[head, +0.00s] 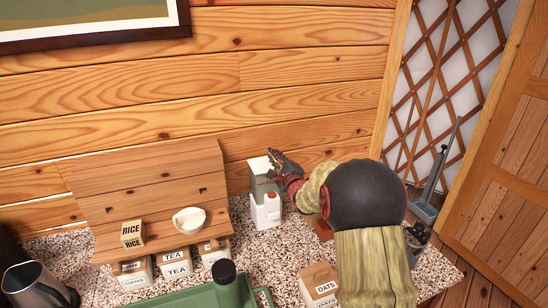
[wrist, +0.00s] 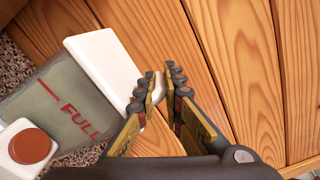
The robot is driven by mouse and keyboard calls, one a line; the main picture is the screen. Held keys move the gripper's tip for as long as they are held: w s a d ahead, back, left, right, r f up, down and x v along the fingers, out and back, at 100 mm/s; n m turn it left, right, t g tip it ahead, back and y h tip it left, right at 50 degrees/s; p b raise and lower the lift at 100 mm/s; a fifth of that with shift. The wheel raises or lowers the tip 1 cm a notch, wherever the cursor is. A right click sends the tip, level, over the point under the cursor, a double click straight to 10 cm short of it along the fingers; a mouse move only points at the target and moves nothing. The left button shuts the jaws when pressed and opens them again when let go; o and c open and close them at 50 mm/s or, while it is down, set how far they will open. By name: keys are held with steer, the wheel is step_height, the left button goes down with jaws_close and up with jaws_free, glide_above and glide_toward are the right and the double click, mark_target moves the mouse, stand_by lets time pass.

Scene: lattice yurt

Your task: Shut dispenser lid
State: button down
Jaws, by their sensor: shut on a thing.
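The dispenser (head: 266,209) stands against the plank wall, with a white lower body, a red button and a greyish see-through tank (head: 262,186). Its white lid (head: 257,163) is at the top of the tank; how far it stands open I cannot tell. In the wrist view the lid (wrist: 102,65) is a flat white slab by the tank (wrist: 55,105), which is marked "FULL". The red button (wrist: 30,146) shows at lower left. My gripper (head: 272,160) is at the lid's right side. In the wrist view my gripper (wrist: 166,84) has its fingers around the lid's white tab.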

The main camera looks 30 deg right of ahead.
steer(key=shift+f, duration=0.1)
steer(key=c, duration=1.9)
jaws_free()
steer(key=shift+s+f, duration=0.1)
steer(key=s, duration=0.4)
steer(key=s+a, duration=0.1)
steer(key=s, duration=0.2)
steer(key=s+a, duration=0.1)
steer(key=s, duration=0.3)
steer(key=shift+s+a+r, duration=0.15)
steer(key=shift+s+r, duration=0.05)
steer(key=shift+s, duration=0.1)
